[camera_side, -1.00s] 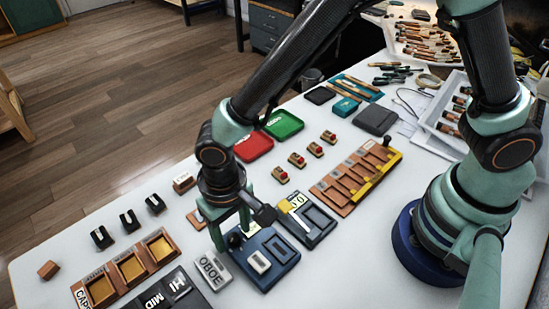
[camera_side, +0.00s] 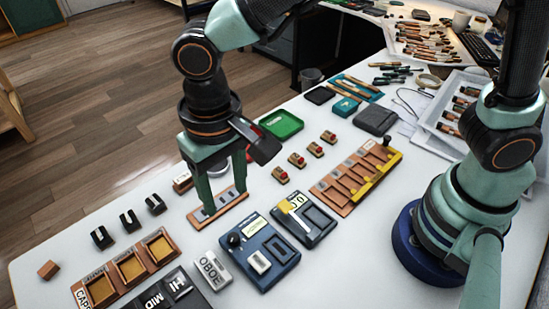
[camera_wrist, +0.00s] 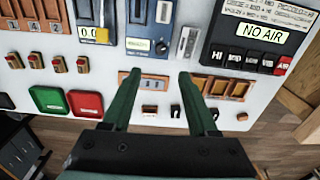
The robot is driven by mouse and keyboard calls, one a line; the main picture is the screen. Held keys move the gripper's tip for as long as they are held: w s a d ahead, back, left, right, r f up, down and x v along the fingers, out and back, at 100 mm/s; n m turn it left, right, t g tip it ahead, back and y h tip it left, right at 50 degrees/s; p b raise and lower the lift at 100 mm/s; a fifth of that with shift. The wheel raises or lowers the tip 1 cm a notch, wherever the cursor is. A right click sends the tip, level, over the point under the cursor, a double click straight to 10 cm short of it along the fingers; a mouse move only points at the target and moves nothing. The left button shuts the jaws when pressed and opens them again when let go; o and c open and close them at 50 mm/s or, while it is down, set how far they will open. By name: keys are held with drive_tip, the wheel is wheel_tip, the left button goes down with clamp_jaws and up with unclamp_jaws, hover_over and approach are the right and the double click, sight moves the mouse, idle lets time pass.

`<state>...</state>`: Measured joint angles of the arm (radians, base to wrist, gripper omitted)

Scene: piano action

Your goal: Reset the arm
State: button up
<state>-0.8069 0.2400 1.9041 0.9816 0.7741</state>
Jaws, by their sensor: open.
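My gripper (camera_side: 224,200) is open and empty, its two green fingers pointing down and apart. In the side view it hangs over a small wooden strip with slots (camera_side: 231,197), left of the blue device (camera_side: 270,243). I cannot tell its exact height there. In the wrist view the fingers (camera_wrist: 158,77) spread on either side of that strip (camera_wrist: 153,83), with nothing between them. The blue device with its black knob and pale switch also shows in the wrist view (camera_wrist: 139,32).
A grey OBOE block (camera_side: 211,271), a dark device with a yellow part (camera_side: 316,226) and an orange tray (camera_side: 128,268) stand nearby. A green tray (camera_side: 281,124) lies behind. Several small black blocks stand at left.

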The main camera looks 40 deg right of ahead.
drive_tip(key=w+d+r+t, duration=0.1)
drive_tip(key=w+d+r, duration=0.15)
drive_tip(key=d, duration=0.45)
drive_tip(key=w+d+r+t, duration=0.1)
drive_tip(key=w+d+r, duration=0.1)
drive_tip(key=d+r, duration=0.35)
drive_tip(key=s+d+r+t, duration=0.1)
drive_tip(key=s+d+t, duration=0.2)
drive_tip(key=d, duration=1.3)
drive_tip(key=shift+s+r, duration=0.15)
drive_tip(key=shift+r, duration=0.25)
